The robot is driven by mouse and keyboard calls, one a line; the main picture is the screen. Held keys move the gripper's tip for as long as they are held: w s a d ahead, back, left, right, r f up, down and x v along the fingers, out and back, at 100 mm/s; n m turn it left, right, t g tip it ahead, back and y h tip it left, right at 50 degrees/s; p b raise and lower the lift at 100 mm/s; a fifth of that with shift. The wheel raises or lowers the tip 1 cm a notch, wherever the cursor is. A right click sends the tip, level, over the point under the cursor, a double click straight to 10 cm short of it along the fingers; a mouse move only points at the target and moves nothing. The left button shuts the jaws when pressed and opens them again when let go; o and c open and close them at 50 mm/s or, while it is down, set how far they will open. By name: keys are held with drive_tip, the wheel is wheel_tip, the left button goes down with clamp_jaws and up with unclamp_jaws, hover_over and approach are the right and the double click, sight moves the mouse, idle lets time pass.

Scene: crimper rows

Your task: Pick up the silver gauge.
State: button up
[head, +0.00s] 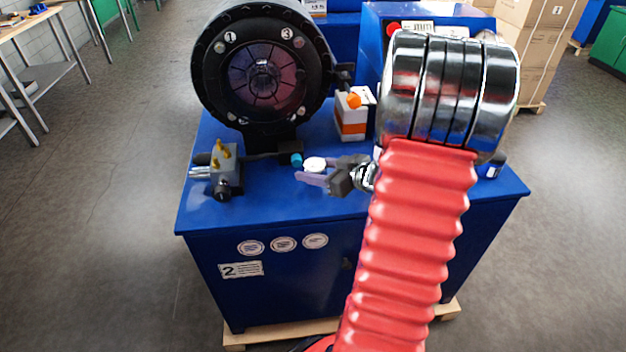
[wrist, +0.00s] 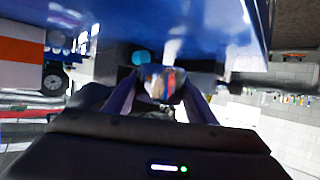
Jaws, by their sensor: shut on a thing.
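The silver gauge (wrist: 162,84) shows as a shiny round body between the two fingers in the wrist view. In the head view its pale round face (head: 315,163) shows over the blue bench top, beside the fingertips. My gripper (head: 313,172) reaches in from the right and is shut on the gauge; in the wrist view both fingers (wrist: 162,92) press on its sides. A small teal piece (head: 297,160) lies just left of the gauge face. I cannot tell whether the gauge touches the bench.
The blue bench (head: 330,212) carries a black crimper head (head: 265,75) behind, a grey valve block (head: 226,172) at left, and an orange and white box (head: 350,115). A small dark bottle (head: 495,166) stands at the right edge. My arm hides the bench's right part.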

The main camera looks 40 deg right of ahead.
sight(314, 164)
drive_tip(key=shift+r, duration=2.25)
